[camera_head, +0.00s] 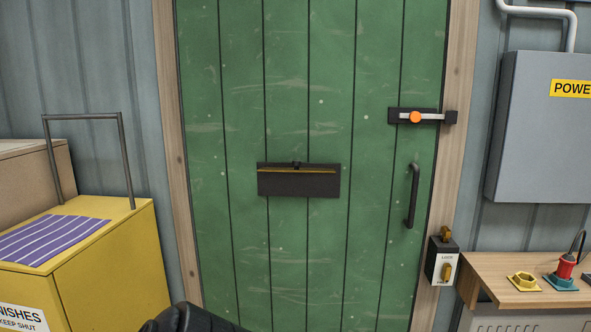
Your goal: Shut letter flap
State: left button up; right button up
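The letter flap (298,184) is a dark, wide rectangular piece at mid height on the green door (330,80). A thin brass-coloured strip runs along its upper part, and a small dark knob or catch (297,164) sits at the top centre. From this angle I cannot tell clearly how far the flap stands out from the door. A dark part of my own arm shows at the bottom edge, left of centre, well below the flap. No gripper fingers are visible, and nothing touches the flap.
The door has a bolt with an orange knob (415,118) and a black handle (412,196) at right. A yellow cabinet (115,262) with a metal rail stands at left. A switch box (442,262), wooden bench (490,266) and grey power box (540,125) are at right.

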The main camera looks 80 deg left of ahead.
aim_at(297, 164)
jog(key=u, duration=1.35)
